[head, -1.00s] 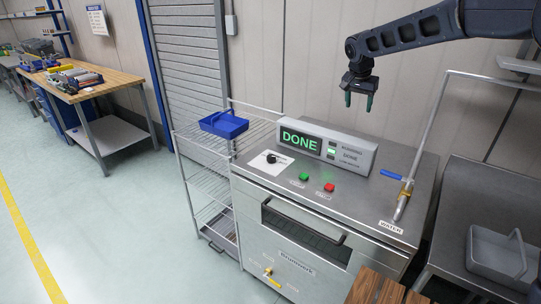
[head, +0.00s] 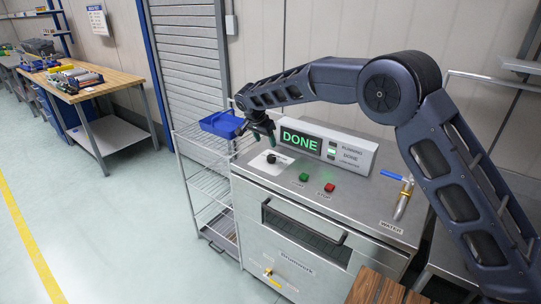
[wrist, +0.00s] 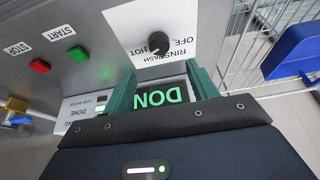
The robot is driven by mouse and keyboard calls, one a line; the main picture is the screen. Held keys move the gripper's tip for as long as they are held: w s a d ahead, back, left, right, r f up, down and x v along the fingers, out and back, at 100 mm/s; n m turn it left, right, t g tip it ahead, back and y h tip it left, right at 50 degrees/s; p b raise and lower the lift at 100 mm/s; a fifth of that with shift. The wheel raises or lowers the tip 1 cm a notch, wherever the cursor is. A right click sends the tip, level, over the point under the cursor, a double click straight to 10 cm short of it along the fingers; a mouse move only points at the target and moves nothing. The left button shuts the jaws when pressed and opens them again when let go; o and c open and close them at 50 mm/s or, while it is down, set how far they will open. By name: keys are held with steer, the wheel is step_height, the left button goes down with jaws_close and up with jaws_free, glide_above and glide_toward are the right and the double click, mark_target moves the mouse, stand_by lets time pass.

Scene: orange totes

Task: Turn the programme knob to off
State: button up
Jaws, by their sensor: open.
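The programme knob (head: 271,158) is a small black dial on a white label plate at the left of the steel machine's top. In the wrist view the knob (wrist: 158,42) shows with words around it, among them OFF, HOT and RINSE/WASH. My gripper (head: 263,143) is above and just behind the knob, pointing down. In the wrist view its two green fingers (wrist: 163,75) are apart with nothing between them, and the knob lies beyond their tips. I cannot tell the knob's exact setting.
The display box (head: 325,147) reading DONE stands behind the knob. A green button (head: 304,177) and a red button (head: 329,187) are to its right. A blue-handled water valve (head: 398,178) is further right. A blue basket (head: 222,124) sits on the wire rack at left.

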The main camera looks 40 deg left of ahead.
mark_target(271, 156)
steer(key=x, duration=1)
steer(key=c, duration=1)
